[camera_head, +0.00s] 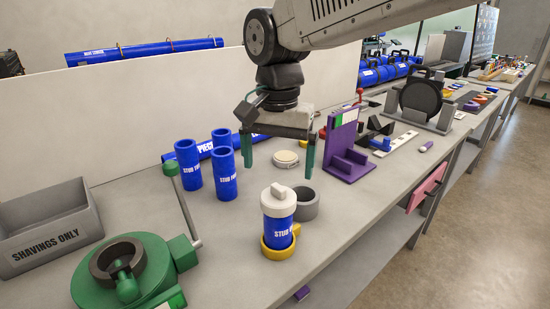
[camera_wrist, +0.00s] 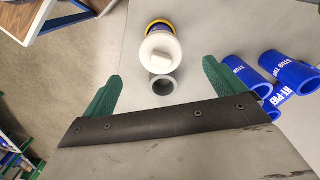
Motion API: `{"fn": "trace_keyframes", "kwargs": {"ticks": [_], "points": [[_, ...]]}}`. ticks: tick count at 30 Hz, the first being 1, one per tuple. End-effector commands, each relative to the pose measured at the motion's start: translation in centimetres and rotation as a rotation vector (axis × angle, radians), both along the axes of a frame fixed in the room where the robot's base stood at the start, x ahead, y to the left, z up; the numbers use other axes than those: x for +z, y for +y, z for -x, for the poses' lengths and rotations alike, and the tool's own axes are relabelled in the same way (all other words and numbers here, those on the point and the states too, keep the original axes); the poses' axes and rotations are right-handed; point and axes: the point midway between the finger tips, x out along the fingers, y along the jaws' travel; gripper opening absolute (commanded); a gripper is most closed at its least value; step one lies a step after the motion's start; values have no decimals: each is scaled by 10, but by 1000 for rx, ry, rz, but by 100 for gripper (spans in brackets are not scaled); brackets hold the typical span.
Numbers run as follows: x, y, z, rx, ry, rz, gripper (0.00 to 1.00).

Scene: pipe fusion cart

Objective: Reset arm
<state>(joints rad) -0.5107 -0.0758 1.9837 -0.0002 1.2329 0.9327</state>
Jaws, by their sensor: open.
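My gripper (camera_head: 278,154) hangs from my arm above the bench, with its two green fingers wide apart and nothing between them. It also shows in the wrist view (camera_wrist: 159,92), open and empty. In front of it, in the head view, a blue stub pipe (camera_head: 278,230) stands upright in a yellow ring (camera_head: 275,248) with a white cap (camera_head: 279,200) on top. A grey ring (camera_head: 306,204) stands just behind the capped pipe. In the wrist view the white cap (camera_wrist: 158,52) and the grey ring (camera_wrist: 163,84) lie beyond the fingertips, apart from them.
Blue stub pipes (camera_head: 224,174) stand left of my gripper, with a long blue pipe behind. A purple stand (camera_head: 343,150) is to the right. A green round device (camera_head: 120,275) and a grey shavings bin (camera_head: 45,225) are at left.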

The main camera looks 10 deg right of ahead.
Motion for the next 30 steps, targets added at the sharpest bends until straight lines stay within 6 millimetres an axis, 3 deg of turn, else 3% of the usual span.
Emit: {"fn": "trace_keyframes", "kwargs": {"ticks": [5, 8, 17, 21, 25, 30], "points": [[-6, -2, 3, 125, 11, 6, 95], [-19, -14, 21, 264, 40, 17, 95], [-31, -111, 94, 529, 36, 5, 95], [-40, -157, 137, 572, 2, 3, 95], [-49, -187, 171, 540, -40, 9, 95], [-48, -205, 189, 449, -95, 23, 95]]}}
